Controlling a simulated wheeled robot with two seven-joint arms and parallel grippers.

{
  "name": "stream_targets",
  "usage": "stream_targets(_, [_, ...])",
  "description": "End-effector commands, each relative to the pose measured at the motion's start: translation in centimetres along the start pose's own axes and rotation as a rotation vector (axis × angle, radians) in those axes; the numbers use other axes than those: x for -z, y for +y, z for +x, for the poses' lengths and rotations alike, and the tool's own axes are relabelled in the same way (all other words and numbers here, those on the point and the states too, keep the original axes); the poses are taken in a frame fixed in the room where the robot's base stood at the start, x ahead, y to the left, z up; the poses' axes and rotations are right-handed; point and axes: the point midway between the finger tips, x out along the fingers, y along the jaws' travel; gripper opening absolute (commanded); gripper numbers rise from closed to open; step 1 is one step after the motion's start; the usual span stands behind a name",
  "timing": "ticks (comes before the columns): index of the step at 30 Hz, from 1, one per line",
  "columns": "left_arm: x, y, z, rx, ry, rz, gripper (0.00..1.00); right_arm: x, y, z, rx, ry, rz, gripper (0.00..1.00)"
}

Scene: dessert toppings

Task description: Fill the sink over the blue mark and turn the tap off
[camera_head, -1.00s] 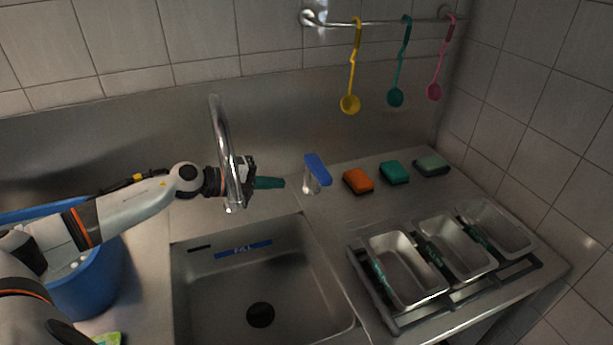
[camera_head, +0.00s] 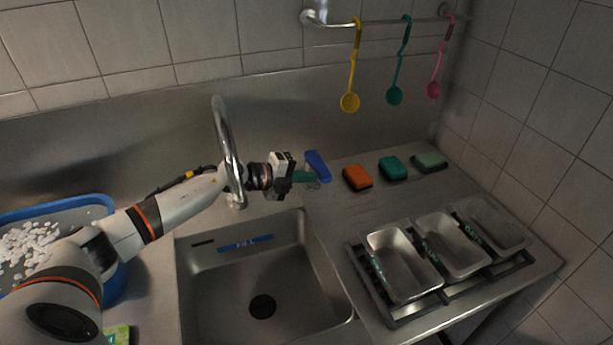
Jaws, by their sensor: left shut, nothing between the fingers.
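The steel sink (camera_head: 205,290) has a dark drain (camera_head: 262,307) at its bottom, and I see no clear water in it. The blue mark (camera_head: 246,243) runs along the sink's back wall. The curved tap spout (camera_head: 222,135) hangs over the sink's back edge. The tap's blue lever handle (camera_head: 318,165) stands to the right of the spout. My left gripper (camera_head: 306,177) reaches behind the spout with its green fingers shut and empty. The fingertips are at the handle's lower left side; I cannot tell whether they touch. My right gripper is out of view.
Orange, teal and pale green sponges (camera_head: 357,178) lie right of the handle. A rack (camera_head: 398,318) of steel pans stands right of the sink. A blue tub (camera_head: 95,209) of white pieces is at left. Ladles (camera_head: 350,102) hang from the wall rail.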

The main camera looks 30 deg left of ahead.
Motion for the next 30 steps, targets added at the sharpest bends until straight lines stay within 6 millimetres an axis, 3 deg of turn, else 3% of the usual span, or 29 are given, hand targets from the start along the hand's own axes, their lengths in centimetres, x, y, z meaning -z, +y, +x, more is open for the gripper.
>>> stream_targets(11, [-0.7, 0.8, 1.0, -0.001, -0.001, -0.002, 0.00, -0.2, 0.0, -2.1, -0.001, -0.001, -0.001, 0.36])
stream_targets(21, [-1.5, 1.8, 3.8, -0.002, -0.001, -0.002, 0.00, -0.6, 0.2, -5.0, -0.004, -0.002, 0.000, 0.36])
stream_targets(30, [-1.5, 2.5, 6.6, -0.001, -0.001, 0.000, 0.00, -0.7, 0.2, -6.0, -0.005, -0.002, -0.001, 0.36])
